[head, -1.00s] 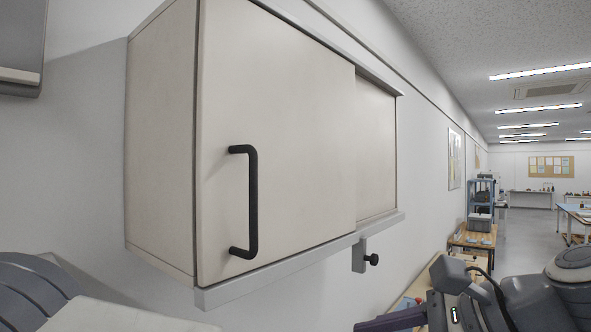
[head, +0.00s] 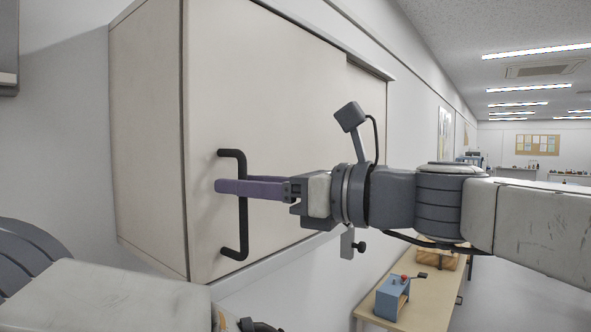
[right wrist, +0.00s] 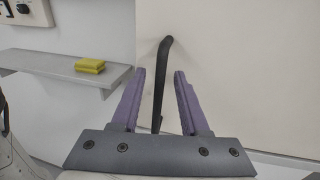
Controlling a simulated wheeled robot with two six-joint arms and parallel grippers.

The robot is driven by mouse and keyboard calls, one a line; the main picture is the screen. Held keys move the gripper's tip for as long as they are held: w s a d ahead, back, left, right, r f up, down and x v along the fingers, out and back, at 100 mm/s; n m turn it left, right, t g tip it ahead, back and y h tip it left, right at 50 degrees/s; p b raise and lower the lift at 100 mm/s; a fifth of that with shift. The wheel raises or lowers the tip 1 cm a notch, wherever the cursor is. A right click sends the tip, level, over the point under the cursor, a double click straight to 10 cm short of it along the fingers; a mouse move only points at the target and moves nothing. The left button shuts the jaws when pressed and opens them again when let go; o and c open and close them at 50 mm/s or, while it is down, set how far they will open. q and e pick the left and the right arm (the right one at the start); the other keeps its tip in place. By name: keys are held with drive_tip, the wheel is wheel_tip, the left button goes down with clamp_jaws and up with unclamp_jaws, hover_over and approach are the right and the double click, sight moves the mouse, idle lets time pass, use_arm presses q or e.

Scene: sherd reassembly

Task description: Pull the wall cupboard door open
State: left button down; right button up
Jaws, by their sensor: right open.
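The wall cupboard door (head: 290,110) is a cream panel that looks shut against the cupboard body (head: 145,140). Its black bar handle (head: 243,215) stands upright near the door's left edge. My right gripper (head: 222,187) reaches in from the right, its purple fingers level with the upper half of the handle. In the right wrist view the handle (right wrist: 160,85) stands between the two open fingers (right wrist: 160,72), with a gap on each side. My left arm shows at the lower left of the head view, but its gripper jaws are not seen.
A wooden table (head: 425,305) with a blue box-like device (head: 392,298) stands below, right of the cupboard. The right wrist view shows a grey shelf (right wrist: 70,75) with yellow sponge-like blocks (right wrist: 90,66), left of the cupboard.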

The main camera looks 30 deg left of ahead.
drive_tip(key=shift+a, duration=0.45)
clamp_jaws()
idle(1.1)
